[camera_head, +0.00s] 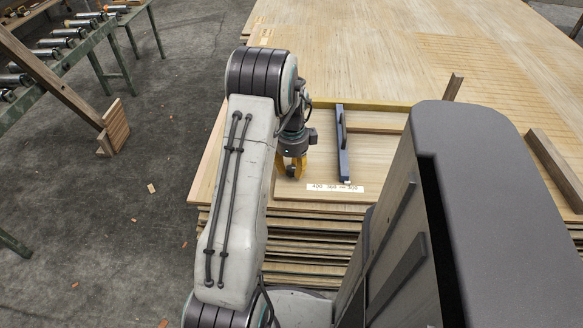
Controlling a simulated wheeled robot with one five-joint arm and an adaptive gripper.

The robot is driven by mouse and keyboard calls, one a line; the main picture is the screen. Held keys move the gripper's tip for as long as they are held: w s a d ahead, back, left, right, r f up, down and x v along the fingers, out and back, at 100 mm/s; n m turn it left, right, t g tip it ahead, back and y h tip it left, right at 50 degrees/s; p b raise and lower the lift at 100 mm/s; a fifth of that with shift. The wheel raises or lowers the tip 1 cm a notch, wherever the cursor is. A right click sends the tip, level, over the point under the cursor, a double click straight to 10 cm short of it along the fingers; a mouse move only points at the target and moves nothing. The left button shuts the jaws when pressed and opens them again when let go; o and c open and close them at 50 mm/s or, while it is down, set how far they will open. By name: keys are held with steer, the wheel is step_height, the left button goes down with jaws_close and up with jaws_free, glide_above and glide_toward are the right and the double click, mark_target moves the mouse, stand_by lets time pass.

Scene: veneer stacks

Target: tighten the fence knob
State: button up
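A dark blue bar (341,145), which looks like the fence, lies lengthwise on the veneer stack. A white label strip (335,188) with printed numbers lies at its near end. I cannot make out a knob on the bar; it may be too small to see or hidden. My gripper (291,168) has yellow fingers and points down at the left of the bar, apart from it, over the near left part of the stack. My arm partly covers it. The fingers are too small to show whether they are apart or closed on something.
Large veneer sheets (480,45) fill the back and right. At the left are a roller conveyor (70,45) and a leaning wooden beam (50,78). The grey floor (130,220) between is mostly clear, with small scraps.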

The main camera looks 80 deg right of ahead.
mark_target(293, 168)
steer(key=o, duration=0.5)
steer(key=shift+s, duration=0.1)
steer(key=shift+r, duration=0.1)
step_height(293, 168, up, 12)
stand_by(0.4)
stand_by(0.8)
